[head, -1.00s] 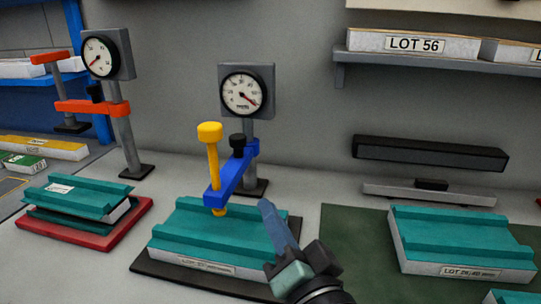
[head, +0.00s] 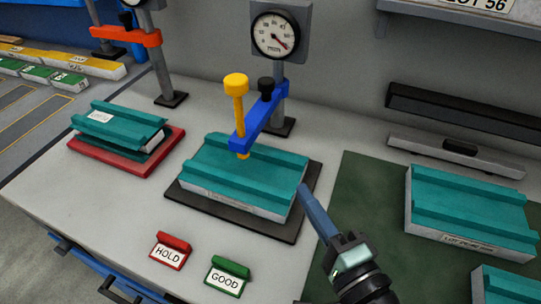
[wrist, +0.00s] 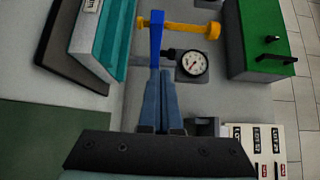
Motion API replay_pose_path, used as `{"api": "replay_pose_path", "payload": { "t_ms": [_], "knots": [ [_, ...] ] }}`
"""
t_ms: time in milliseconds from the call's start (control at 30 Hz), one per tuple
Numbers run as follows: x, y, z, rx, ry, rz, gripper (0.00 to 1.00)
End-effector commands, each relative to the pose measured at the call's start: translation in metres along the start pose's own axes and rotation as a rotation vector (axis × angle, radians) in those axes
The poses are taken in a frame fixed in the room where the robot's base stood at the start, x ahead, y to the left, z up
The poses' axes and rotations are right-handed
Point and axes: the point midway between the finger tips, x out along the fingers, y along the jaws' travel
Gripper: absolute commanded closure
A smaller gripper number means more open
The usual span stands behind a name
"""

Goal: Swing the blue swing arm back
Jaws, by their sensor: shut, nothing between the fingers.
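The blue swing arm (head: 258,114) is on a grey post below a round dial gauge (head: 276,35). It reaches forward over a teal-topped panel (head: 235,190) on a black mat. A yellow plunger (head: 238,100) stands upright at its free end, its lower tip at the panel's top. My gripper (head: 303,189) is shut and empty, its tips near the panel's right edge, right of and in front of the arm. In the wrist view, the blue arm (wrist: 157,35) shows just beyond my closed fingertips (wrist: 160,72); I cannot tell if they touch.
A second gauge stand with an orange arm (head: 125,35) and a red mat (head: 95,150) with teal panels are at the left. HOLD (head: 171,251) and GOOD (head: 227,277) signs stand in front. Another teal panel (head: 470,210) lies on the green mat (head: 352,200) at the right.

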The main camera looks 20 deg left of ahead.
Motion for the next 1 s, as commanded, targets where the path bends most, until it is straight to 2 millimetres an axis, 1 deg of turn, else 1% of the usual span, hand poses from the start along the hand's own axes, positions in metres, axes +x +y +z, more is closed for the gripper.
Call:
{"api": "replay_pose_path", "payload": {
  "t_ms": [167, 500, 567, 600, 700, 833, 1000],
  "knots": [
    [0.020, -0.001, 0.001, -0.001, -0.005, -0.001, 1.00],
    [0.092, -0.002, 0.001, -0.001, -0.004, -0.001, 1.00],
    [0.103, -0.002, 0.001, -0.002, -0.004, -0.001, 1.00],
    [0.107, -0.002, 0.009, -0.001, -0.006, 0.001, 1.00],
    [0.117, -0.002, 0.019, -0.002, -0.004, 0.001, 1.00],
    [0.124, -0.001, 0.026, -0.002, -0.002, 0.001, 1.00],
    [0.128, 0.000, 0.029, -0.001, -0.001, 0.001, 1.00]
  ]
}}
